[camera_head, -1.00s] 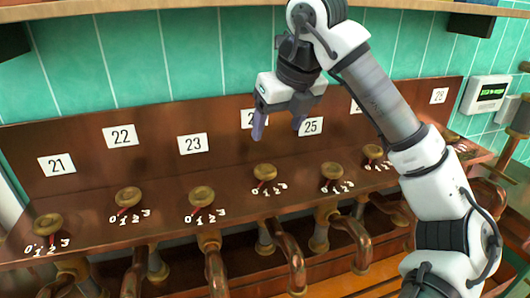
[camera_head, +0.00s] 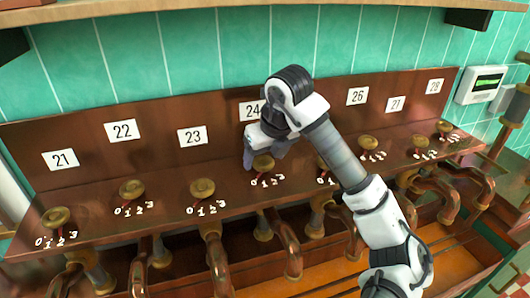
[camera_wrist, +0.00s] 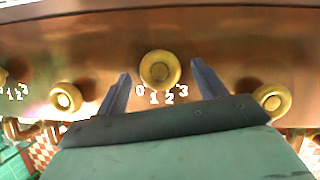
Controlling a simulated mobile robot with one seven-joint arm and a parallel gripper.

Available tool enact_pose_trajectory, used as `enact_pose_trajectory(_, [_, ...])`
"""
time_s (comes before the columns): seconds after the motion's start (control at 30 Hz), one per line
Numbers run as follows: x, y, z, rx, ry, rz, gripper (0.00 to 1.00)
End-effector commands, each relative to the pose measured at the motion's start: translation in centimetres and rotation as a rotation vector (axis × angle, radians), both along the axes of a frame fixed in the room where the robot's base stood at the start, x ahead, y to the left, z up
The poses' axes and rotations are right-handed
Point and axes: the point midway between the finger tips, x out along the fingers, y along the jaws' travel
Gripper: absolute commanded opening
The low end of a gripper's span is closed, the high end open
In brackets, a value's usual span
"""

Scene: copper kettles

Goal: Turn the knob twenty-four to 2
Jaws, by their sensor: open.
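The knob under label 24 (camera_head: 252,111) is a round brass knob (camera_head: 263,163) with a scale of 0, 1, 2, 3 printed below it. My gripper (camera_head: 262,160) is at this knob, with its fingers around it in the head view. In the wrist view the knob (camera_wrist: 159,70) shows between the two spread fingers, a little beyond their tips. The gripper (camera_wrist: 160,80) is open and holds nothing. The red pointer below the knob shows only faintly in the head view, and I cannot tell its exact number.
Similar brass knobs stand on both sides, such as the one under 23 (camera_head: 202,188) and the one under 26 (camera_head: 369,143). My arm partly hides the knob under 25. Copper pipes (camera_head: 290,250) run below the panel.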

Motion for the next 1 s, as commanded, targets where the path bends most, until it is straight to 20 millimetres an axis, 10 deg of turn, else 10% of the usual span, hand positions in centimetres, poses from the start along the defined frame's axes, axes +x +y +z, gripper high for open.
enact_pose_trajectory(0.37, [0.19, 0.16, -0.65, -0.001, 0.001, 0.001, 0.70])
enact_pose_trajectory(0.73, [0.19, 0.15, -0.62, 0.000, 0.001, 0.001, 0.25])
enact_pose_trajectory(1.0, [0.23, 0.08, -0.78, -0.001, 0.001, 0.029, 0.25])
